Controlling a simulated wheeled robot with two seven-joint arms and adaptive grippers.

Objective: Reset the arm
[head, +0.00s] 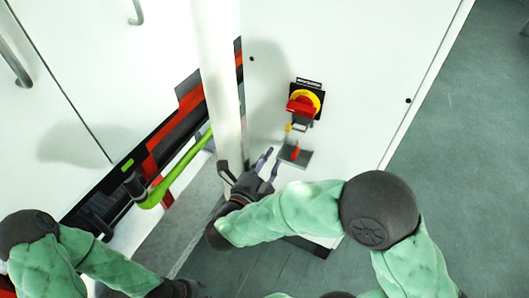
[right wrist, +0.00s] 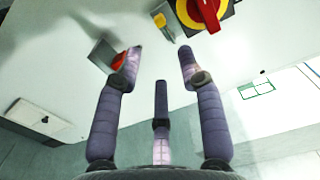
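My right gripper (head: 270,160) is near the white cabinet front, left of and below the red-and-yellow rotary switch (head: 303,104). In the right wrist view, its three purple-grey fingers are spread open (right wrist: 161,62) with nothing between them. A grey bracket with a small red part (head: 295,153) is just right of the fingertips. It also shows in the right wrist view (right wrist: 101,56), by the left fingertip; whether they touch I cannot tell. My left arm enters at lower left; its fingers are not visible.
A white post (head: 218,80) stands in front of the cabinet, close to my right gripper. A green curved bar (head: 178,172) is left of it. The white cabinet (head: 370,60) has a red-and-black strip (head: 170,135). Open green-grey floor (head: 475,150) lies at right.

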